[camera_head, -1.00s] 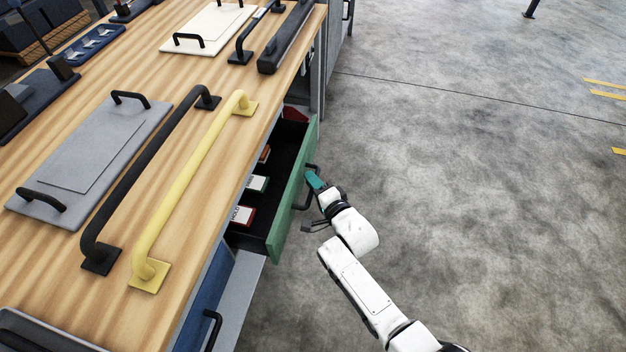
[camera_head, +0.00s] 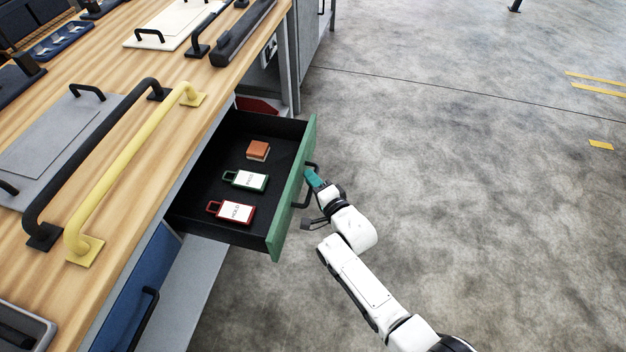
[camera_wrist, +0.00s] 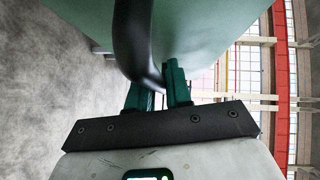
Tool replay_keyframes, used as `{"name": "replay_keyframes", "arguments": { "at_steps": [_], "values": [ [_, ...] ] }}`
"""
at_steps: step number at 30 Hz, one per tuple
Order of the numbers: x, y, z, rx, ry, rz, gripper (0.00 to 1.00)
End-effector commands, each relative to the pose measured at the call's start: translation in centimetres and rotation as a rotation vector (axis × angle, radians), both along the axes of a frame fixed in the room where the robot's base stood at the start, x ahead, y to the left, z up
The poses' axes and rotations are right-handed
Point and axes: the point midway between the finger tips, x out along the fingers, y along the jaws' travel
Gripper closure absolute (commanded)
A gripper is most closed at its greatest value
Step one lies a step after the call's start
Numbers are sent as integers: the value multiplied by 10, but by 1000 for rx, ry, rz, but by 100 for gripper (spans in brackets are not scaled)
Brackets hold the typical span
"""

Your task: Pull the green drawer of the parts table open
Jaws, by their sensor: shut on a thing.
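The green drawer (camera_head: 292,190) of the parts table stands well out from the table in the head view, its black inside open to view. Its black bar handle (camera_head: 309,186) is on the outer side of the green front. My gripper (camera_head: 314,180) is at that handle, to the right of the front. In the wrist view my gripper (camera_wrist: 160,82) has its teal fingers shut on the dark handle (camera_wrist: 134,40), close to the green front (camera_wrist: 205,30). The fingers hide part of the handle. The parts table (camera_head: 150,150) has a wooden top.
The drawer holds an orange block (camera_head: 258,150), a green-edged tag (camera_head: 246,180) and a red-edged tag (camera_head: 232,211). A blue drawer front (camera_head: 135,300) is nearer, below the top. A yellow bar handle (camera_head: 135,165) lies on the top. The grey floor (camera_head: 480,200) at right is clear.

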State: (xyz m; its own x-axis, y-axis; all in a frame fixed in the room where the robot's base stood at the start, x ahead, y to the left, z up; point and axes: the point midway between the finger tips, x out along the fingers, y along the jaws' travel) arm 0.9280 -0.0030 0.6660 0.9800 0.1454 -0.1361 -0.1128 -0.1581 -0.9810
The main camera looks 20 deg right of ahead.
Motion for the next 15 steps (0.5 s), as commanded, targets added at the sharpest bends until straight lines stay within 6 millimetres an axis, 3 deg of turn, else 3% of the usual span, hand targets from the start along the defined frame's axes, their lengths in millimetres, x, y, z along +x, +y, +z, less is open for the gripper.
{"name": "replay_keyframes", "arguments": {
  "at_steps": [8, 9, 15],
  "values": [
    [-1, 1, -2, -1, 3, 3, 100],
    [-1, 1, -2, -1, 3, 3, 77],
    [-1, 1, -1, -1, 2, 2, 76]
  ]
}}
